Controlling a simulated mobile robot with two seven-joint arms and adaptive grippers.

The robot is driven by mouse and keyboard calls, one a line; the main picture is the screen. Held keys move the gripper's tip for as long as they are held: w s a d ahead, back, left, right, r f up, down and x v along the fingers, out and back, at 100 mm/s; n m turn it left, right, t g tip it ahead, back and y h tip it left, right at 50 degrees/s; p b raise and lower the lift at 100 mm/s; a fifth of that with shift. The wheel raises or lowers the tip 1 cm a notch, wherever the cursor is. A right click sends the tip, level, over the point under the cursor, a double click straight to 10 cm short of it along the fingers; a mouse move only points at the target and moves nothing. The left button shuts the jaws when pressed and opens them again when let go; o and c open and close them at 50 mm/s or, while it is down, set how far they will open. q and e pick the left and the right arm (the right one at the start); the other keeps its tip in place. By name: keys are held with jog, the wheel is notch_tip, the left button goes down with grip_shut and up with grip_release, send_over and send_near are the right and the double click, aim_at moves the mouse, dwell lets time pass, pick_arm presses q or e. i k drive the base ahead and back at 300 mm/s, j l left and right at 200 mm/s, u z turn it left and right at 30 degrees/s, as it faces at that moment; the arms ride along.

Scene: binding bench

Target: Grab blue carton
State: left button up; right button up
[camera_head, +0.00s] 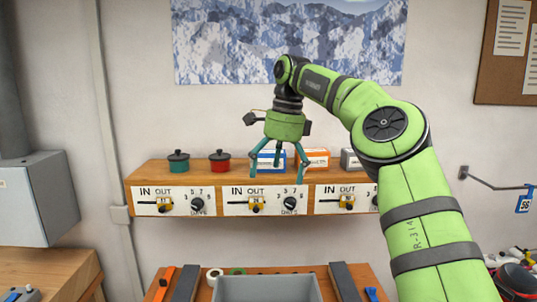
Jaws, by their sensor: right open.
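The blue carton (267,160), blue and white, stands on the wooden shelf (150,179). It is partly hidden behind the fingers of my right gripper (279,168). My left gripper is not in view.
An orange and white carton (314,157) stands just right of the blue one, with a grey carton (350,161) beyond. A red pot (220,161) and a teal pot (178,162) stand to the left. Labelled panels line the shelf front. A grey bin (266,290) sits below.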

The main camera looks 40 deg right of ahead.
aim_at(266, 157)
jog(key=i+l, duration=0.7)
jog(key=l, duration=0.2)
